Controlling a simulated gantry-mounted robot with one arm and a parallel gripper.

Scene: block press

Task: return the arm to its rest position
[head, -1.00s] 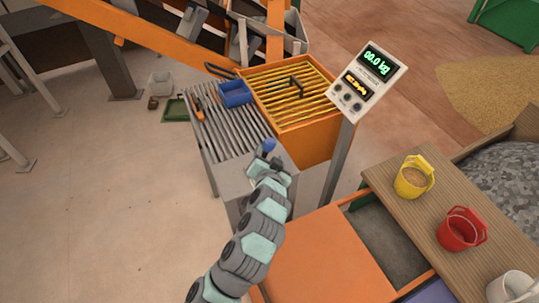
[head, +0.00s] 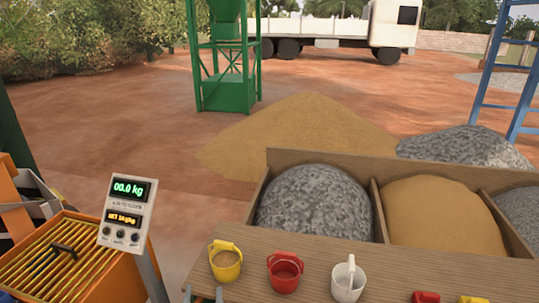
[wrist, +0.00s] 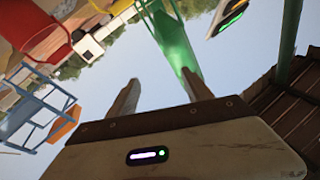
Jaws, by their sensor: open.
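My gripper (wrist: 160,92) shows in the wrist view, its two fingers standing apart with nothing between them. The wrist picture is tilted, with sky and a green post behind the fingers. My arm does not clearly show in the head view, so where the gripper is relative to the bench cannot be told there.
A scale display (head: 126,212) reading 00.0 kg stands beside an orange box with yellow bars (head: 55,262) at left. Yellow (head: 226,263), red (head: 285,272) and white (head: 348,280) buckets stand on the wooden bench (head: 410,275). Bays of gravel (head: 315,205) and sand (head: 435,215) lie behind.

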